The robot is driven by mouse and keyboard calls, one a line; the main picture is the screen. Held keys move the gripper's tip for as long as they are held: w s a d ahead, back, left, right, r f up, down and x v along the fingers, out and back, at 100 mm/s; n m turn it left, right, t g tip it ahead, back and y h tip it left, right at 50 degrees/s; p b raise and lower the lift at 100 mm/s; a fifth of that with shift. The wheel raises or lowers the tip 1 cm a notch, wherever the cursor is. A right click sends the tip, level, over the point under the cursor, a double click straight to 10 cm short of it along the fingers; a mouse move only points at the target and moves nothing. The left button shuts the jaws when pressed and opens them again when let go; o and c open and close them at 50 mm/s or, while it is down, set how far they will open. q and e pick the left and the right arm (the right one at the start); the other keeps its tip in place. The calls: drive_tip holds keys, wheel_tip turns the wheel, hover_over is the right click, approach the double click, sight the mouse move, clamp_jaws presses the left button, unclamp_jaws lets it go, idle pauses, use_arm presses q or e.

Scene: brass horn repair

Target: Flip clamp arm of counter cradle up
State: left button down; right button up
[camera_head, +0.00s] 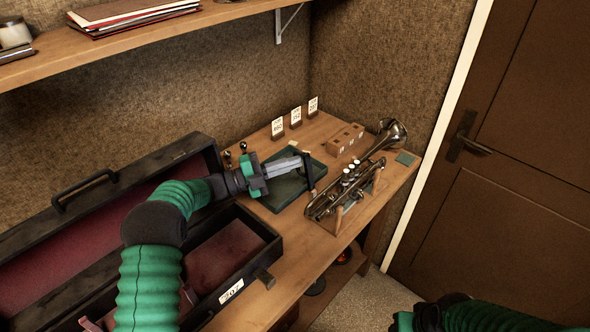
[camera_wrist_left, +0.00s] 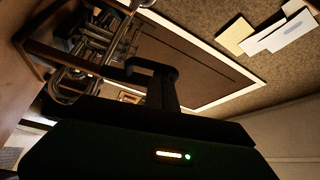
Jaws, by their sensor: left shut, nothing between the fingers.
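A silver horn (camera_head: 352,178) rests on a wooden cradle (camera_head: 342,222) on the counter. A dark green pad (camera_head: 283,192) lies left of it, with a dark upright bar (camera_head: 308,172) at its right edge; I cannot tell for sure whether this bar is the clamp arm. My left gripper (camera_head: 299,162) is shut and empty above the pad, its fingertips close to the bar; contact is unclear. In the left wrist view, a dark hooked shape (camera_wrist_left: 152,68) shows before the horn tubing (camera_wrist_left: 82,62). My right arm shows at the lower right, its fingers out of view.
An open case (camera_head: 262,232) with red lining and a tag stands at the left. A wooden block (camera_head: 345,138) and several numbered cards (camera_head: 296,116) stand at the back of the counter. A shelf (camera_head: 130,40) hangs above. A brown door (camera_head: 520,150) is at the right.

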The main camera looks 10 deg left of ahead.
use_arm(q)
drive_tip(key=shift+w+a+f+n+t+h, duration=0.1)
drive_tip(key=shift+n+t+h, duration=0.1)
drive_tip(key=shift+n, duration=0.25)
drive_tip(key=shift+a+f+n+t+h, duration=0.1)
drive_tip(key=shift+n+t, duration=0.1)
drive_tip(key=shift+n, duration=0.25)
drive_tip(key=s+d+r+b, duration=0.1)
drive_tip(key=s+r, duration=0.1)
drive_tip(key=s, duration=0.6)
drive_tip(key=s+d+r+b, duration=0.2)
drive_tip(key=s+r, duration=0.1)
drive_tip(key=s, duration=0.4)
drive_tip(key=shift+s, duration=0.4)
drive_tip(key=shift+w+a, duration=0.1)
drive_tip(key=shift+a, duration=0.05)
